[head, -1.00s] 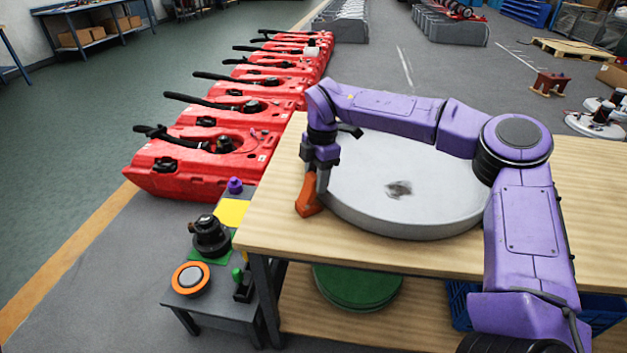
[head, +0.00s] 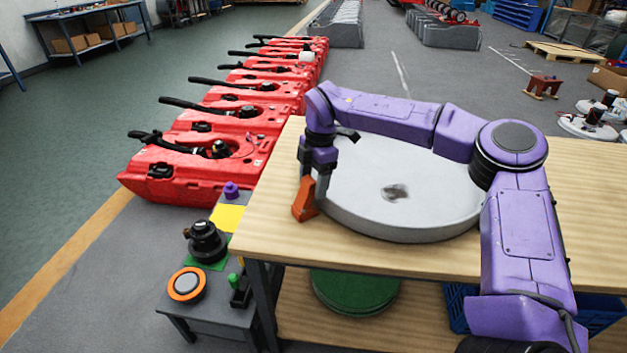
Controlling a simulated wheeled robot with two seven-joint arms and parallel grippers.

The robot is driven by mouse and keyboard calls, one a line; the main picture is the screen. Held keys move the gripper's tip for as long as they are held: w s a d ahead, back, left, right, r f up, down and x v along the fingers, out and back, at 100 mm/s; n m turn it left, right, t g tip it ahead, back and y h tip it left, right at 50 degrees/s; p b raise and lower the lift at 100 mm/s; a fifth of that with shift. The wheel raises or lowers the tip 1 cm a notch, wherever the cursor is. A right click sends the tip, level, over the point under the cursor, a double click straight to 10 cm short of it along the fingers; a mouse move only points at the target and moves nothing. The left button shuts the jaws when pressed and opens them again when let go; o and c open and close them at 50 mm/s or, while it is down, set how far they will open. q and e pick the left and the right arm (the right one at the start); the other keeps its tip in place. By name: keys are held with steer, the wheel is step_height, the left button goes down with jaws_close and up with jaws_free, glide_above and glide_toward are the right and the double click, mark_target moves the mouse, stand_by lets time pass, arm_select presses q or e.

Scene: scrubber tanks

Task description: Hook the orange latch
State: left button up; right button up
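The orange latch (head: 304,200) stands at the left rim of a round, shallow grey basin (head: 400,225) on the wooden table. My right gripper (head: 319,188) reaches over the basin from the right and points down at the latch. One finger is at or just behind the orange piece and the other is on its right, by the basin wall. A gap shows between the fingers. I cannot tell whether a finger touches the latch. My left gripper is not in view.
A low grey stand (head: 215,312) left of the table holds a black fitting (head: 206,240), an orange-ringed disc (head: 187,285) and a purple knob (head: 231,190). Red tanks (head: 195,160) line up behind it. A green disc (head: 355,290) lies on the lower shelf. The table's front strip is clear.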

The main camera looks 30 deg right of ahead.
step_height(320, 180, up, 10)
steer(key=d, duration=0.1)
steer(key=shift+d+r, duration=0.15)
steer(key=shift+d, duration=0.15)
